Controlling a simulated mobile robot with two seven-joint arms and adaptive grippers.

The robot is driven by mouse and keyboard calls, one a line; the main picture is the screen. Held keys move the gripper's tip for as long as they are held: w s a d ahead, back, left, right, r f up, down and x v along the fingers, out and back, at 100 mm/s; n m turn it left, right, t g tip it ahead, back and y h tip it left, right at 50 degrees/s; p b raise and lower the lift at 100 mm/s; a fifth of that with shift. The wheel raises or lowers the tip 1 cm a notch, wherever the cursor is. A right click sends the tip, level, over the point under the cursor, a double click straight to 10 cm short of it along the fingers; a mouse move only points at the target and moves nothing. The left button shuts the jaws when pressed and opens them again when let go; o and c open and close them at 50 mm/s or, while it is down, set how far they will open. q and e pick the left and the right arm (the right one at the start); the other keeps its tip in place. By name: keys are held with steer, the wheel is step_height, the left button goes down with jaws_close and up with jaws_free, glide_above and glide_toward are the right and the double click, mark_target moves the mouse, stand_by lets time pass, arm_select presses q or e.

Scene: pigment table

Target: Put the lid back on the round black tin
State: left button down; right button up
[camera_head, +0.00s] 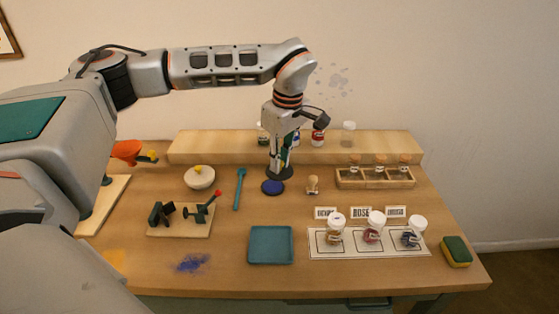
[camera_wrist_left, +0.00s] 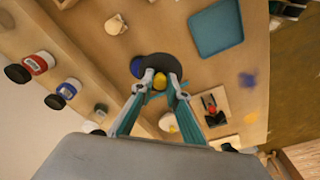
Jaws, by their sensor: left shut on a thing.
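The lid (camera_head: 288,174) is a dark round disc with a yellow knob, seen in the wrist view (camera_wrist_left: 160,62). My left gripper (camera_head: 280,166) is shut on the knob, its two fingertips on either side of it in the wrist view (camera_wrist_left: 160,84). The round black tin (camera_head: 272,188) stands on the table, with blue inside. In the head view the lid shows just behind and slightly right of the tin. In the wrist view the lid covers most of the tin, and a blue part (camera_wrist_left: 136,67) shows at its left edge. I cannot tell the height gap between them.
A teal stirrer (camera_head: 239,188) and a white bowl (camera_head: 199,177) are left of the tin. A wooden stamp (camera_head: 313,186) is close on the right. A teal tray (camera_head: 270,245) lies in front. A raised shelf (camera_head: 220,147) with jars runs behind.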

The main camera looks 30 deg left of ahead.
arm_select(q)
steer(key=w+a+f+m, duration=0.1)
steer(key=a+f+m, duration=0.1)
steer(key=m, duration=0.1)
steer(key=w+a+f+m+b, duration=0.1)
steer(key=w+a+f+m, duration=0.1)
steer(key=f+m, duration=0.1)
steer(key=w+a+f+m+t+b, duration=0.1)
steer(key=w+f+m, duration=0.1)
steer(key=shift+a+f+m+h, duration=0.3)
steer(key=shift+a+f+m, duration=0.05)
steer(key=shift+a+m, duration=0.05)
steer(key=f+b, duration=0.2)
steer(key=shift+b, duration=0.35)
steer(key=shift+f, duration=0.85)
arm_select(e)
steer(key=shift+s+a+f, duration=0.1)
steer(key=shift+s+f, duration=0.05)
steer(key=shift+f, duration=1)
steer(key=shift+s+a+f, duration=0.1)
steer(key=shift+s+f, duration=0.05)
steer(key=shift+f, duration=0.95)
arm_select(q)
steer(key=shift+w, duration=0.1)
arm_select(e)
steer(key=shift+d, duration=0.1)
